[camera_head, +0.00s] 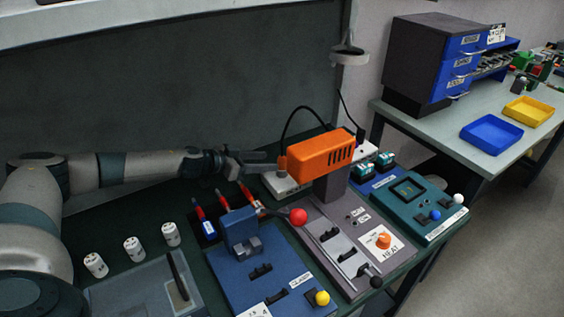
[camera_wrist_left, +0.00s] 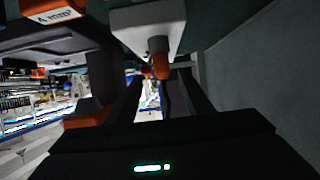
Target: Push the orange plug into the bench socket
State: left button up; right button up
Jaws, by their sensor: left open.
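The small orange plug (camera_head: 282,163) shows at the left end of the large orange machine head, above a light grey box (camera_head: 286,186) that looks like the bench socket. My left gripper (camera_head: 272,166) reaches in from the left, its fingertips close to the plug. In the left wrist view, the orange plug (camera_wrist_left: 160,66) appears at the far end of the open fingers (camera_wrist_left: 160,90), beside the pale box (camera_wrist_left: 148,28). A grey piece lies between plug and box. I cannot tell whether the fingers touch the plug or how deep it sits. My right gripper is not in view.
The orange machine head (camera_head: 322,155) stands just right of the gripper. A black cable (camera_head: 290,122) arches above it. Several white spools (camera_head: 134,248), a blue fixture (camera_head: 242,233) and a red ball knob (camera_head: 298,216) stand in front. A dark panel (camera_head: 170,90) rises behind.

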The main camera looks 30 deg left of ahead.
aim_at(282, 160)
pick_arm(q)
jog(key=shift+x, duration=1.05)
jog(key=shift+w+d+f, duration=0.1)
jog(key=shift+w+d, duration=0.05)
jog(key=shift+w, duration=0.05)
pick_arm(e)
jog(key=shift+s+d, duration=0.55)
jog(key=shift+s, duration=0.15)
pick_arm(q)
jog(key=shift+w+d+f, duration=0.2)
jog(key=shift+w+d, duration=0.05)
jog(key=shift+w, duration=0.3)
jog(key=x, duration=0.3)
jog(key=shift+w+a+p, duration=0.1)
jog(key=shift+p, duration=0.3)
jog(key=shift+w+f, duration=0.15)
jog(key=shift+w, duration=0.25)
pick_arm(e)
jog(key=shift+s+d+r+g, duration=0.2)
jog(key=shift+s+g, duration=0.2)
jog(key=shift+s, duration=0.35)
